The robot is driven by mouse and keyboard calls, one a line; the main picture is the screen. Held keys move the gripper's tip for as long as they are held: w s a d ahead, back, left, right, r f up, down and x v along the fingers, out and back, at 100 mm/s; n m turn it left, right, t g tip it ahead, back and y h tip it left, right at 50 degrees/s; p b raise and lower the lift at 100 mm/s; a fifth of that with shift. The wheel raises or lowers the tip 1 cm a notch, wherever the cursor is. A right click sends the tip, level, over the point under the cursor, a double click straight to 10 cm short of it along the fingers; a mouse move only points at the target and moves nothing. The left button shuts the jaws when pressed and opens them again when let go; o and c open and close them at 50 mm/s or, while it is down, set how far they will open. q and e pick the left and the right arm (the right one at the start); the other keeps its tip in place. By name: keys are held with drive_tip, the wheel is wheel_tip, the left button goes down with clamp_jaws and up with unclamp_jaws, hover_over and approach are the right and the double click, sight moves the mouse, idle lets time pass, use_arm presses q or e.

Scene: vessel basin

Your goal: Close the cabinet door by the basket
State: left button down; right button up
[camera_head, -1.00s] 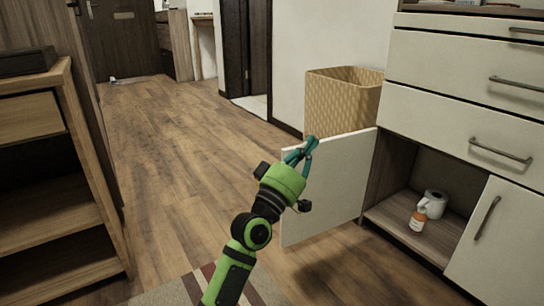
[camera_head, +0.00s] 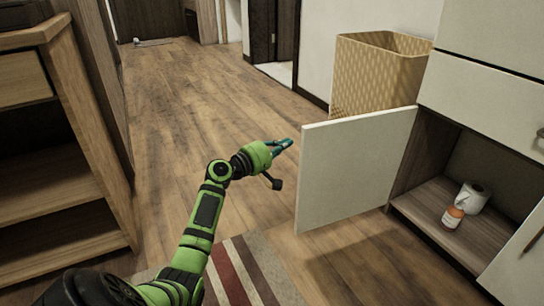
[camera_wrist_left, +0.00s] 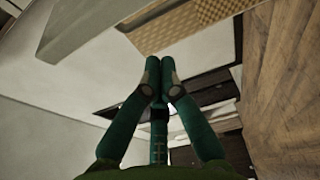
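The white cabinet door (camera_head: 355,170) stands wide open in the head view, swung out from the low cabinet, with its hinged side at the right. The woven tan basket (camera_head: 378,75) stands behind it against the wall; it also shows in the wrist view (camera_wrist_left: 195,25). My left gripper (camera_head: 288,145) is just left of the door's free edge, with a small gap between them in the picture. In the wrist view its teal fingers (camera_wrist_left: 160,72) come together at the tips and hold nothing. My right gripper is not in view.
The open cabinet compartment holds a white roll (camera_head: 474,196) and an orange-and-white bottle (camera_head: 453,216). A wooden shelf unit (camera_head: 90,130) stands at the left. A striped rug (camera_head: 232,272) lies in front. The wooden floor between is clear.

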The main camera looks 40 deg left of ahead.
use_arm(q)
drive_tip(key=shift+d+b, duration=0.5)
drive_tip(key=shift+d, duration=1.4)
